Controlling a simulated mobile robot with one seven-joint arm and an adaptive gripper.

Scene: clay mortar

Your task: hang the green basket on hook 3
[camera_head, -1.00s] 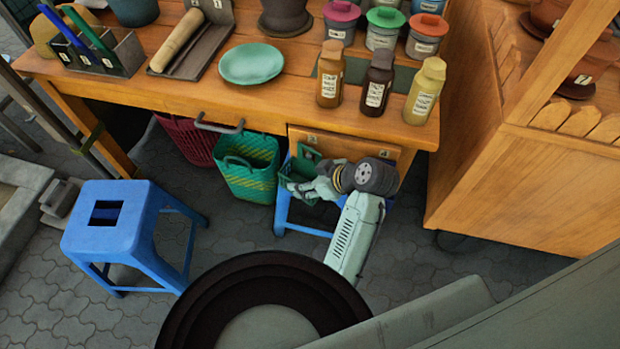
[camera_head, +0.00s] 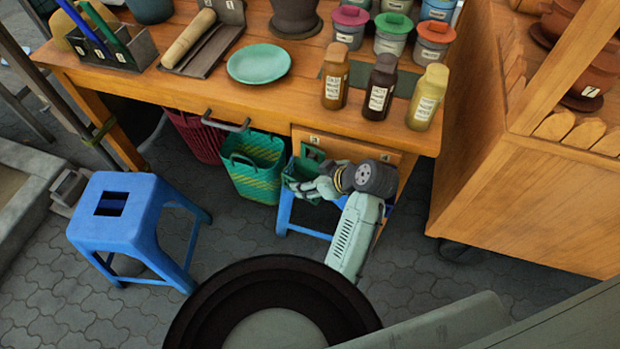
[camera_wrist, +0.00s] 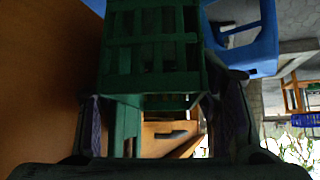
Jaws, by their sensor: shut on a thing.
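A small green slatted basket (camera_head: 299,171) is at my gripper (camera_head: 312,187), in front of the table's drawer front. In the wrist view the basket (camera_wrist: 150,60) fills the upper middle, and my gripper (camera_wrist: 165,120) is shut on its green frame, one finger on each side. A larger woven green-and-yellow basket (camera_head: 256,172) hangs under the table edge, just left of the held one. A dark hook or handle (camera_head: 227,122) sticks out above it. Small labels (camera_head: 314,140) mark the drawer front; I cannot read their numbers surely. I cannot tell whether the held basket touches any hook.
A red basket (camera_head: 197,136) hangs further left. The wooden table (camera_head: 225,98) holds bottles, jars and a green plate (camera_head: 259,63). A blue stool (camera_head: 135,210) stands left, and another blue stool (camera_head: 300,230) is behind my arm. A wooden cabinet (camera_head: 530,200) stands right.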

